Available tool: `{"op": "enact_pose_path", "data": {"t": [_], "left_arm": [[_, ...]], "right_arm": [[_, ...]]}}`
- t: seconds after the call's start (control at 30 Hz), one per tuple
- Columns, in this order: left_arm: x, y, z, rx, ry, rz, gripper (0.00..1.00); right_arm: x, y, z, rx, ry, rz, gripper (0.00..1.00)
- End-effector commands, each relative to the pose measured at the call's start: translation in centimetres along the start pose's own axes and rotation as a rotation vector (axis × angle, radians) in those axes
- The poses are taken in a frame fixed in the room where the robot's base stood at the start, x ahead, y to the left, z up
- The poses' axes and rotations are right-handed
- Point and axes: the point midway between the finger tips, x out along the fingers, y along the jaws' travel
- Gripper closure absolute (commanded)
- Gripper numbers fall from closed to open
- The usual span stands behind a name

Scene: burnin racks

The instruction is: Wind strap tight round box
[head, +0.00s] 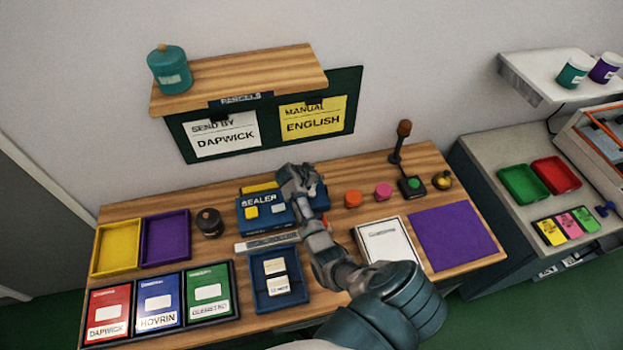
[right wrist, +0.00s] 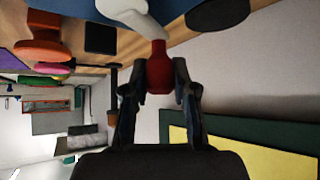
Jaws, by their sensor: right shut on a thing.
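The blue sealer (head: 262,211) stands at the middle of the wooden bench, with a yellow and a pale patch on its front. My right gripper (head: 297,178) is over its right side, hiding part of it. In the right wrist view, my right gripper (right wrist: 160,85) is shut on a red knob (right wrist: 159,68) at the end of a pale crank arm (right wrist: 138,17). The knob is hidden in the head view. I cannot make out a strap or a separate box. My left gripper is out of view.
A blue tray (head: 258,302) with labels lies in front of the sealer. Orange (head: 353,199) and pink (head: 383,190) buttons and an upright lever (head: 398,145) stand to the right. A shelf (head: 235,80) overhangs the back. The purple mat (head: 458,238) is clear.

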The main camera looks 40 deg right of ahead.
Motion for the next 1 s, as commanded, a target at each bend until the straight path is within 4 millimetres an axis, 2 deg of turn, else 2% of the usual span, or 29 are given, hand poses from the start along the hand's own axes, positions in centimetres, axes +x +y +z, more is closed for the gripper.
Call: {"op": "enact_pose_path", "data": {"t": [0.03, 0.8, 0.9, 1.0], "left_arm": [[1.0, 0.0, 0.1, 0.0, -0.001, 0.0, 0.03], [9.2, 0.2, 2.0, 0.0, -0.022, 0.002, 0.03], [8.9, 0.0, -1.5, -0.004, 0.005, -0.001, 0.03], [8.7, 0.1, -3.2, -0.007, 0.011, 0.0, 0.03]], "right_arm": [[0.4, 0.2, 0.5, 0.03, -0.006, 0.032, 1.0], [0.5, 3.7, 0.4, 0.508, -0.004, 0.515, 1.0], [0.3, 4.0, 0.5, 0.549, -0.005, 0.556, 1.0], [0.2, 4.2, 0.5, 0.582, -0.005, 0.588, 1.0]]}}
